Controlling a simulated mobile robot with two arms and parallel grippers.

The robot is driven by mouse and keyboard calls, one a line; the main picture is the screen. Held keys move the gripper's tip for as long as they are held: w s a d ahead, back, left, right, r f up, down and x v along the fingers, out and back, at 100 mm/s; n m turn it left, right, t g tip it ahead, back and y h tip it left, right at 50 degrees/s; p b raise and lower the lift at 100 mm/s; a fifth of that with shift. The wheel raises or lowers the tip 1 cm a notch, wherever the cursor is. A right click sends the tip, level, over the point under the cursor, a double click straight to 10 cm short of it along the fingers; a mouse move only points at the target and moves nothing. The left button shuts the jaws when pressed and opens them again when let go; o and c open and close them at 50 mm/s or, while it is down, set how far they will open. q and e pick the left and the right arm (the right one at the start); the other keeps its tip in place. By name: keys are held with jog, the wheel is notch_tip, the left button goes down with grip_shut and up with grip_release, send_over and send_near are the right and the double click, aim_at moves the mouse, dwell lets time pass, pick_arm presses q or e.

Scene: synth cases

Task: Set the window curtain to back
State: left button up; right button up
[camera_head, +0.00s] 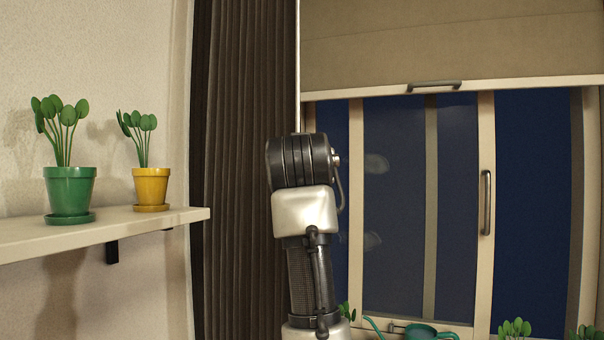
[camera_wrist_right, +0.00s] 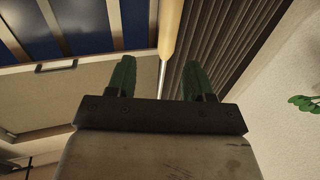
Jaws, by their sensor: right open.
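The dark brown pleated curtain (camera_head: 240,120) hangs gathered at the left side of the window; it also shows in the right wrist view (camera_wrist_right: 215,45). A thin pale wand (camera_head: 298,60) hangs along the curtain's right edge, its lower part hidden behind my right arm. In the right wrist view the wand (camera_wrist_right: 170,30) has a thicker cream part and shows between and beyond the fingers. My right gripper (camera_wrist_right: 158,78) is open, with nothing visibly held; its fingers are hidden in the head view. How far it is from the wand I cannot tell. My left gripper is not in view.
A tan blind (camera_head: 450,45) with a dark handle (camera_head: 434,86) covers the window's top. The window (camera_head: 395,200) has a vertical handle (camera_head: 486,202). A shelf (camera_head: 130,228) at left holds a green pot (camera_head: 70,188) and a yellow pot (camera_head: 151,185). A teal watering can (camera_head: 420,332) stands below.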

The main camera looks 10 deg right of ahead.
jog(key=shift+b+v, duration=0.55)
jog(key=shift+v, duration=1)
